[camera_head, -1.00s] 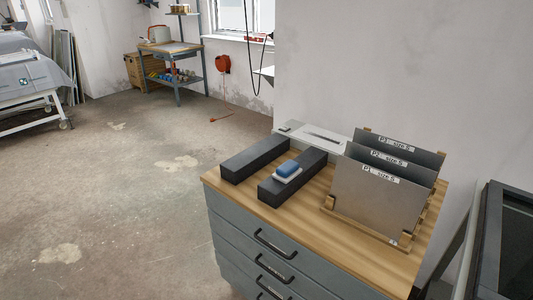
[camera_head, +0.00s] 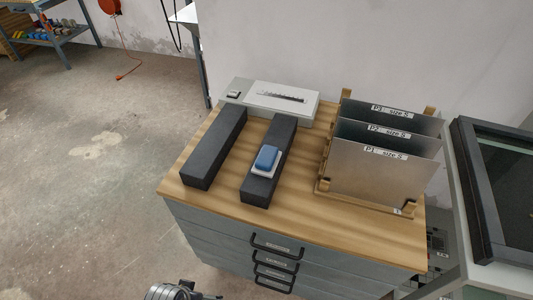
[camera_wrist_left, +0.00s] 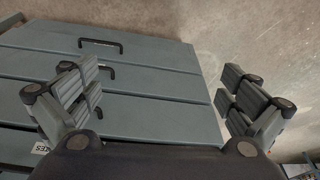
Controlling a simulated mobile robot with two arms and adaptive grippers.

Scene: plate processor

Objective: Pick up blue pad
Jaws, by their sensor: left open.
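The blue pad (camera_head: 267,157) has a blue top on a white base. It lies on the right one of two dark blocks (camera_head: 283,133) on the wooden cabinet top, in the head view. My left gripper (camera_wrist_left: 165,85) is open and empty in the left wrist view, with the drawer fronts behind its fingers; the pad is not in that view. A dark grey part of my arm (camera_head: 180,291) shows at the bottom edge of the head view, well below the pad. My right gripper is not in view.
A second dark block (camera_head: 215,148) lies to the left. A wooden rack holds several metal plates (camera_head: 384,176) at right. A grey-white box (camera_head: 282,99) stands at the back. The front strip of the cabinet top (camera_head: 300,222) is clear. Black handles (camera_head: 277,246) stick out from the drawers.

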